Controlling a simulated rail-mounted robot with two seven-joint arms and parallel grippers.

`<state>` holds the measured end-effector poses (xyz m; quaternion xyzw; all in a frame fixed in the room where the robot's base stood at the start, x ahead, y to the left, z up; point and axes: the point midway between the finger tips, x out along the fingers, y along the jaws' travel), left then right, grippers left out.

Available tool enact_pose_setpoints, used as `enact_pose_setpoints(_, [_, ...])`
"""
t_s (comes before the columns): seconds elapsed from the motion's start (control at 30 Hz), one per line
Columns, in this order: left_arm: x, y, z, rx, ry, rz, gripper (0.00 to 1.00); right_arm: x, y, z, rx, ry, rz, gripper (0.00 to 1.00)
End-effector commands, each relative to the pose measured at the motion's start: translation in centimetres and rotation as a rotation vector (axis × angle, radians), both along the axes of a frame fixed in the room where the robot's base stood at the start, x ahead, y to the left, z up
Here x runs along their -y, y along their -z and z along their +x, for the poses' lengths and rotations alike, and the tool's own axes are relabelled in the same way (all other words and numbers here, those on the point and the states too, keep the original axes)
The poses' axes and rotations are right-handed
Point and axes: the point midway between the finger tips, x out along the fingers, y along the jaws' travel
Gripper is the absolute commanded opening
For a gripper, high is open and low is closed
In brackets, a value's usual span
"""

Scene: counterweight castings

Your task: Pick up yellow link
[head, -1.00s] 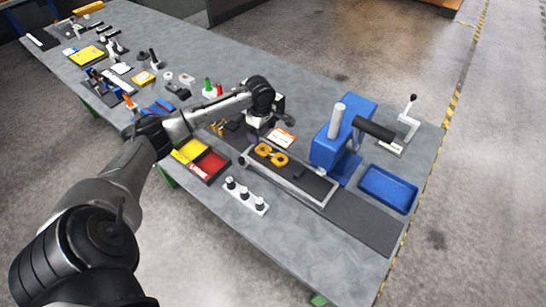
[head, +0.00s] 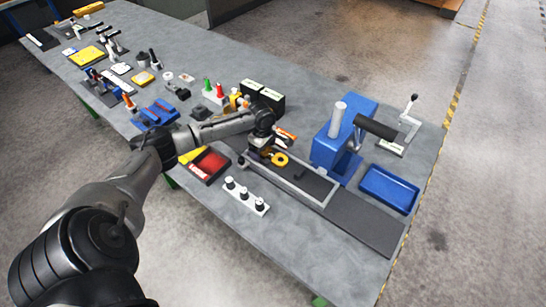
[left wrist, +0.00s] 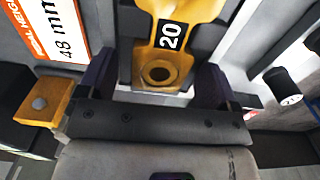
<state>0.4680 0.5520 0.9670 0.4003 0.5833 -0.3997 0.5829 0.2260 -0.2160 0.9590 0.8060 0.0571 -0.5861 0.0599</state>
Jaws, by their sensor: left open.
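The yellow link (head: 280,160) lies in the grey-framed dark tray (head: 316,186) on the bench, partly hidden by my left gripper in the head view. In the left wrist view the yellow link (left wrist: 166,52) shows a black label reading 20 and a round hole at its near end. My left gripper (head: 267,152) is above the link's left part. In the left wrist view its two dark fingers are open on either side of the link. I cannot tell whether they touch it. My right gripper is not in view.
A white strip with black-and-white knobs (head: 246,195) lies in front. A red bin (head: 207,166) is to the left.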

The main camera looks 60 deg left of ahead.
Motion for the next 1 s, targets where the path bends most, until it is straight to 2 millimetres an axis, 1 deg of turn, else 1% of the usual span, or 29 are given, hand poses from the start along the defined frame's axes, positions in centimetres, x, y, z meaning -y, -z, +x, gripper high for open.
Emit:
enact_pose_setpoints(0.2, [0.00,0.04,0.00,0.000,0.000,0.000,0.85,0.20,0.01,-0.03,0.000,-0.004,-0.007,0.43])
enact_pose_setpoints(0.23, [0.00,0.04,0.00,0.000,0.000,0.000,0.83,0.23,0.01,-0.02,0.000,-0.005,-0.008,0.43])
enact_pose_setpoints(0.9, [-0.01,0.00,0.00,0.000,0.001,0.000,0.19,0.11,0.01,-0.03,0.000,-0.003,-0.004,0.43])
enact_pose_setpoints(0.97, [0.00,-0.01,0.00,0.000,0.001,0.000,0.13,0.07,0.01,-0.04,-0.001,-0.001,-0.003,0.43])
enact_pose_setpoints(1.0, [-0.03,-0.13,0.07,0.002,0.000,0.000,0.12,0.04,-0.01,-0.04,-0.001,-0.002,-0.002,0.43])
